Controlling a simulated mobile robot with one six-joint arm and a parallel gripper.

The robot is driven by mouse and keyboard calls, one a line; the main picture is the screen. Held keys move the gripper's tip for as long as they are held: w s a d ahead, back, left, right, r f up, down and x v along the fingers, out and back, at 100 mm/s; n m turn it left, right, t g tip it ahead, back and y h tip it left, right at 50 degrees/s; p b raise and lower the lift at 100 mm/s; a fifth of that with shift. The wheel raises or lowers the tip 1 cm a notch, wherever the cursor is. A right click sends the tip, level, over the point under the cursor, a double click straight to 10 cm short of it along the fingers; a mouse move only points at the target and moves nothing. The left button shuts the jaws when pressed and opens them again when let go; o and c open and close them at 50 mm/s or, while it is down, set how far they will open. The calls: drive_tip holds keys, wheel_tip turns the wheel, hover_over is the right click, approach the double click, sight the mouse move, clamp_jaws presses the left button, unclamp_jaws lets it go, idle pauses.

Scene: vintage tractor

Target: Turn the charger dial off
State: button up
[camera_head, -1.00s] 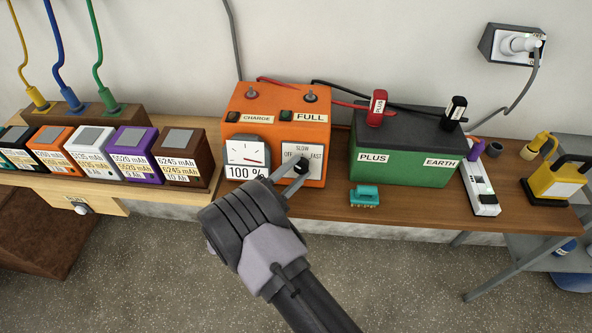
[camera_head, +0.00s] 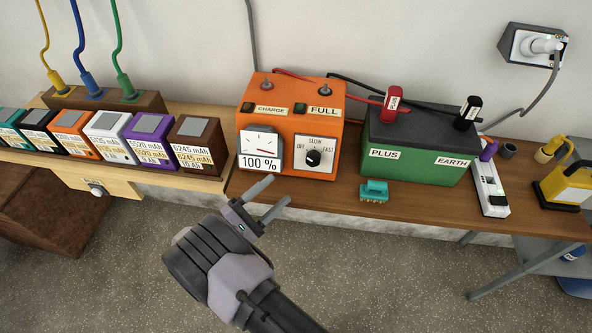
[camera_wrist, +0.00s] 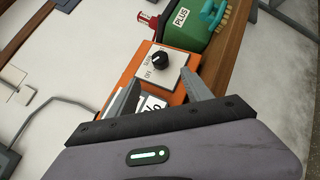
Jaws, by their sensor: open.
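The orange charger (camera_head: 328,185) stands on the wooden bench. Its black dial (camera_head: 314,158) sits on a white plate marked OFF, SLOW and FAST. The dial's mark seems to point up toward SLOW, but it is too small to be sure. A gauge (camera_head: 260,145) reading 100 % is left of the dial. My gripper (camera_head: 279,193) is open and empty, below and left of the dial and clear of it. In the wrist view the dial (camera_wrist: 159,60) shows beyond the two spread fingers (camera_wrist: 159,76), with nothing between them.
Several battery blocks (camera_head: 120,148) stand left of the charger. A green battery (camera_head: 415,160) with red and black clamps stands close on its right. A teal brush (camera_head: 374,191) lies before the battery, near the bench edge. Cables run behind. The floor space in front is free.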

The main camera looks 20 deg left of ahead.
drive_tip(key=v, duration=0.5)
drive_tip(key=w+d+r+m+g+h, duration=0.4)
drive_tip(key=w+d+r+m+g, duration=0.35)
drive_tip(key=d+r, duration=0.5)
drive_tip(key=s+d+r+m+g+y, duration=0.15)
drive_tip(key=d+g, duration=0.25)
drive_tip(key=d, duration=0.4)
drive_tip(key=d+r+m+g+y, duration=0.1)
drive_tip(key=d+r+m+g, duration=0.15)
drive_tip(key=d+g, duration=0.4)
drive_tip(key=s+d+r+m+t+y, duration=0.2)
drive_tip(key=s+d+r+m+y, duration=0.1)
drive_tip(key=s+m+y, duration=0.3)
drive_tip(key=s+d+r+m+t+y+b, duration=0.1)
drive_tip(key=s+d+r+m+t+y, duration=0.2)
drive_tip(key=s+d+r+m+y, duration=0.1)
drive_tip(key=s+d+m+y, duration=0.1)
drive_tip(key=s+m+y, duration=0.1)
drive_tip(key=s+m, duration=0.1)
drive_tip(key=shift+s+d, duration=0.2)
drive_tip(key=shift+s, duration=0.65)
